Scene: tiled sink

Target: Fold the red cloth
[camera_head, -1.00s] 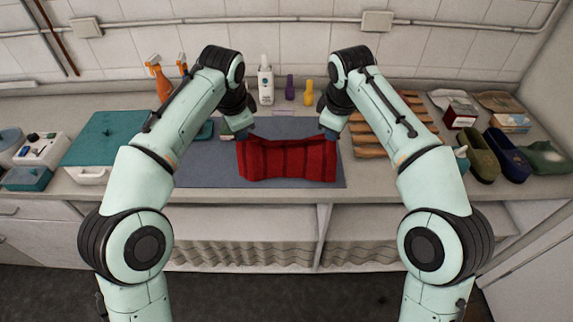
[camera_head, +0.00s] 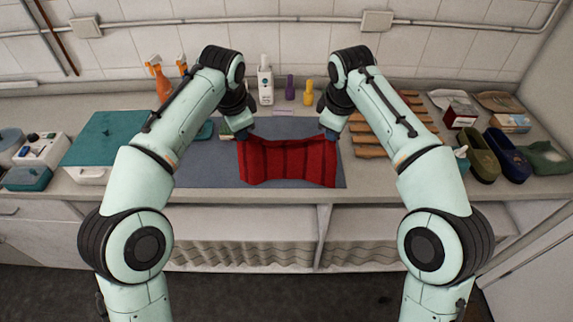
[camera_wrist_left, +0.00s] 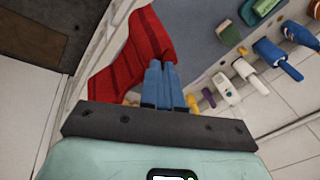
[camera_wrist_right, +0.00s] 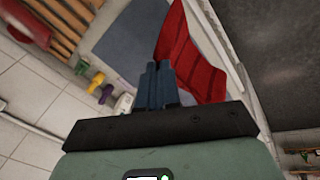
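The red cloth (camera_head: 288,162) with darker stripes hangs between my two grippers above the grey-blue mat (camera_head: 205,172), its top edge sagging slightly in the middle. My left gripper (camera_head: 243,135) is at the cloth's upper left corner. In the left wrist view its blue fingers (camera_wrist_left: 162,82) are together against the cloth (camera_wrist_left: 140,50). My right gripper (camera_head: 329,134) is at the upper right corner. In the right wrist view its fingers (camera_wrist_right: 157,82) are together with the cloth (camera_wrist_right: 190,55) at them. The cloth's lower edge is near the mat's front; whether it touches is unclear.
Behind the mat stand a white bottle (camera_head: 265,82), a purple bottle (camera_head: 290,88) and a yellow bottle (camera_head: 307,93). A teal-lidded box (camera_head: 105,140) is at left. A wooden rack (camera_head: 372,140) and green and blue shoe-like items (camera_head: 481,156) are at right. The counter's front edge is close.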

